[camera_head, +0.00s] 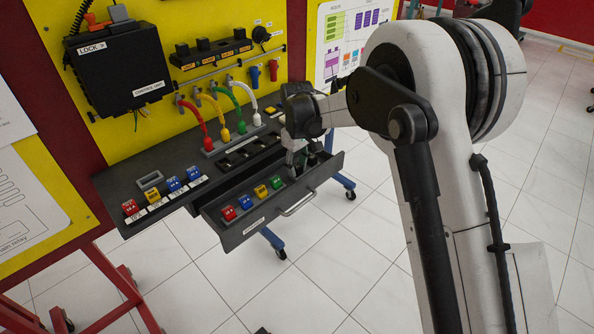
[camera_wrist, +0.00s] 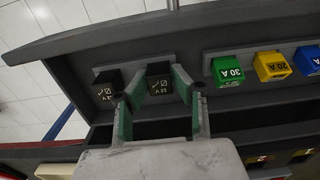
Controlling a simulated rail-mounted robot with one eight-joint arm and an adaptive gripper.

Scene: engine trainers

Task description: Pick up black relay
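In the wrist view a black relay (camera_wrist: 160,82) marked 12 V sits upright in the open grey drawer, against its holder strip. A second black relay (camera_wrist: 106,90) sits to its left. My gripper (camera_wrist: 160,86) has its two green-padded fingers on either side of the first relay, the tips very close to its sides. I cannot tell whether they touch it. In the head view my gripper (camera_head: 298,160) points down into the right end of the drawer and mostly hides the relays there.
In the drawer (camera_head: 245,232) a green 30 A fuse (camera_wrist: 227,69), a yellow fuse (camera_wrist: 271,66) and a blue fuse (camera_wrist: 308,59) stand right of the relays in the wrist view. Colored cables (camera_head: 243,98) rise behind the drawer. A black control box (camera_head: 118,72) hangs on the yellow panel.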

